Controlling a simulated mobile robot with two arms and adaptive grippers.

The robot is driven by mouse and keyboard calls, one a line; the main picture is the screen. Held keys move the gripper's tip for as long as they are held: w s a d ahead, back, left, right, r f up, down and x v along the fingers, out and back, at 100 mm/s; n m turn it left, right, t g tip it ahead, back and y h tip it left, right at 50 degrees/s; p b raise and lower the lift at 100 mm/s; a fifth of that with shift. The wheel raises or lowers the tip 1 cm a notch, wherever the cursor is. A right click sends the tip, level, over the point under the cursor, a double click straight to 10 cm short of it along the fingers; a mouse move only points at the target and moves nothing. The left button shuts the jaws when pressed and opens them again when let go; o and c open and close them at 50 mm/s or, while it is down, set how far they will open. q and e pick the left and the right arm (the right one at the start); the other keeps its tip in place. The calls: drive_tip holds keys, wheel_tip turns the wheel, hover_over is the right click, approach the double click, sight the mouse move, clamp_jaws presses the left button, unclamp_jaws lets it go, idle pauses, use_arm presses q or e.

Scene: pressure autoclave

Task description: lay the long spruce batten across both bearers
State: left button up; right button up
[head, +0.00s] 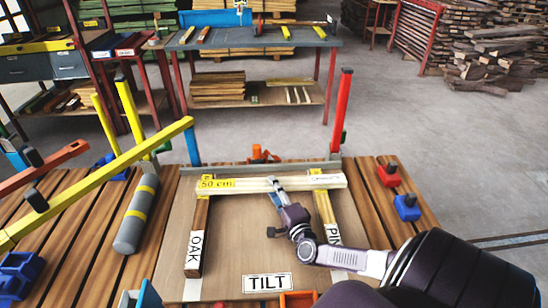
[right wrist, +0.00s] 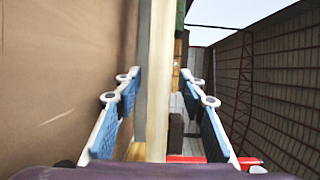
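The long pale batten (head: 298,184) with a yellow "50 cm" mark at its left end lies crosswise over the far ends of the OAK bearer (head: 196,238) and the bearer marked "PIN…" (head: 325,212). It looks level; whether it touches both bearers is hard to tell. My right gripper (head: 277,184) is at the batten's middle. In the right wrist view, the fingers of the right gripper (right wrist: 167,90) stand on either side of the batten (right wrist: 157,70), with a clear gap on the right side.
A TILT label (head: 267,282) lies on the board between the bearers. Red (head: 341,115) and blue (head: 192,146) posts stand behind. A yellow bar (head: 110,178) and grey cylinder (head: 136,215) are at left. Red (head: 389,174) and blue (head: 407,207) blocks are at right.

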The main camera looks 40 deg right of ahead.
drive_tip(key=shift+s+r, duration=0.1)
drive_tip(key=shift+r, duration=0.1)
drive_tip(key=v, duration=0.6)
drive_tip(key=shift+s+a+p, duration=0.2)
drive_tip(key=shift+s+p, duration=0.1)
drive_tip(key=shift+s, duration=0.05)
drive_tip(key=shift+s+a, duration=0.1)
drive_tip(key=shift+s, duration=0.2)
